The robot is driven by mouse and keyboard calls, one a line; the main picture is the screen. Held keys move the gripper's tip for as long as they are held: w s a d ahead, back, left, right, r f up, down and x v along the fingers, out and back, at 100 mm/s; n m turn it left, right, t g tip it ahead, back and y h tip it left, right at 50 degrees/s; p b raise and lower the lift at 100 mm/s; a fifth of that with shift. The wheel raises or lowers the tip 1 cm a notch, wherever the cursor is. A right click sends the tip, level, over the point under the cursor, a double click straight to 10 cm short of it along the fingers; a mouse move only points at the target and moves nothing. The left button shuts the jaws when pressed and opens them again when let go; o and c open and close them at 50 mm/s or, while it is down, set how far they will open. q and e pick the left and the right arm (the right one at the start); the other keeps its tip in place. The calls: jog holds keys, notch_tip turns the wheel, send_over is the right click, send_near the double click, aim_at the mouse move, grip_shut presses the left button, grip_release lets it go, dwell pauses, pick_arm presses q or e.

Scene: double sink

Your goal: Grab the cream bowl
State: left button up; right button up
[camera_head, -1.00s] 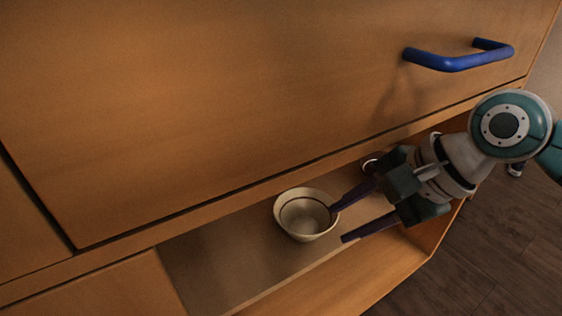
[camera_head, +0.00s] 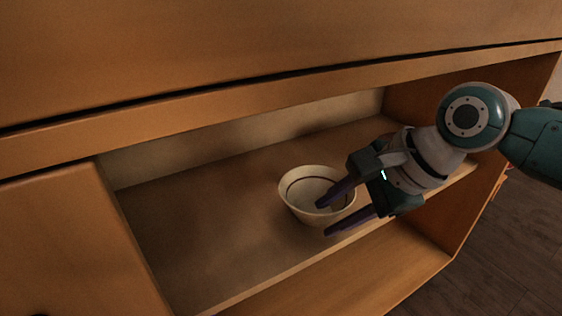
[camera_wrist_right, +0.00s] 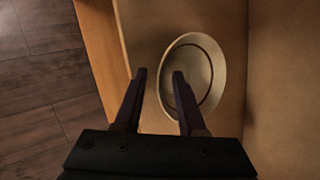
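The cream bowl (camera_head: 298,192), with a dark ring inside, stands upright on the cabinet shelf. It also shows in the right wrist view (camera_wrist_right: 203,58). My right gripper (camera_head: 323,218) is open at the bowl's near right side. One finger reaches over the rim into the bowl's opening, and the other is outside the near wall. In the right wrist view the gripper (camera_wrist_right: 159,74) has the bowl's left rim between its fingertips, with a gap between them. Whether a finger touches the bowl cannot be told. My left gripper is not in view.
The shelf (camera_head: 190,235) is bare to the left of the bowl. A wooden cabinet front (camera_head: 230,45) overhangs it, and a side wall (camera_head: 425,100) closes it at the right. A lower ledge (camera_head: 370,280) runs in front. Dark floor (camera_wrist_right: 45,70) lies outside.

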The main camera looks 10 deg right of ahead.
jog(key=shift+c, duration=0.4)
grip_shut()
jog(key=shift+d, duration=0.1)
dwell(0.8)
